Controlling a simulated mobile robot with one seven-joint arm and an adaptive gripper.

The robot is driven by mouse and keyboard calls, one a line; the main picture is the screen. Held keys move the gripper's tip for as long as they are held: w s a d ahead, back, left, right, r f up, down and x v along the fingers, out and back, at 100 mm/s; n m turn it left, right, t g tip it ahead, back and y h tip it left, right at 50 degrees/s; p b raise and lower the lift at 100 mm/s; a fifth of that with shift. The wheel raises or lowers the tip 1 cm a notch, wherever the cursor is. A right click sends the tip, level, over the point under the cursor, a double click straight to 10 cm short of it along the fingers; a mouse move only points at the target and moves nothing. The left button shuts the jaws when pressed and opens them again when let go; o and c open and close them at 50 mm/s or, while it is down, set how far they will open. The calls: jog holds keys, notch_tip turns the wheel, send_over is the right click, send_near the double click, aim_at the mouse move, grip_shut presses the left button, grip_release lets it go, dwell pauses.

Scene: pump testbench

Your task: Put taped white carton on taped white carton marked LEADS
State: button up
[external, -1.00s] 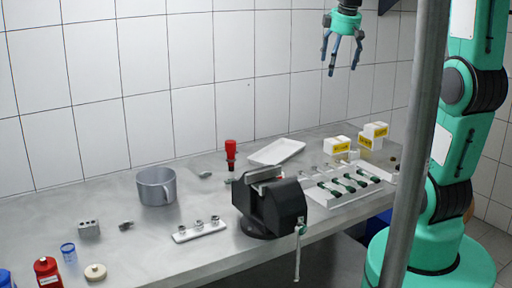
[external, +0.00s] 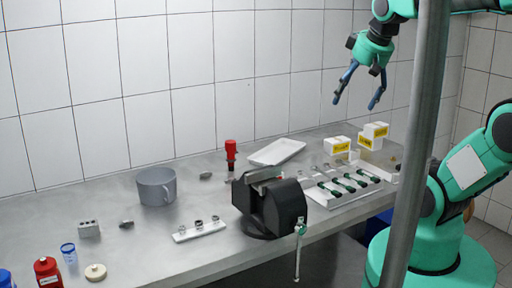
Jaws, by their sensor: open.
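White cartons with yellow tape sit at the back right of the bench. One carton (external: 336,146) stands on the left. Another carton (external: 376,130) sits higher, on or just behind a lower carton (external: 369,143). The LEADS marking is too small to read, so I cannot tell which carton bears it. My gripper (external: 358,105) is open and empty, pointing down in the air above the cartons, with clear space between its fingertips and them.
A white tray (external: 327,200) with green-handled tools lies in front of the cartons. A black vise (external: 270,207) stands left of it. An empty white tray (external: 277,152) lies behind. A grey post (external: 415,160) stands before the bench. A grey pot (external: 156,187) stands further left.

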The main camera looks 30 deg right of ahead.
jog(key=s, duration=0.1)
jog(key=s+f, duration=0.1)
jog(key=s+a+m, duration=0.1)
jog(key=shift+s+a+f, duration=0.1)
jog(key=shift+s+f, duration=0.05)
jog(key=shift+f, duration=0.25)
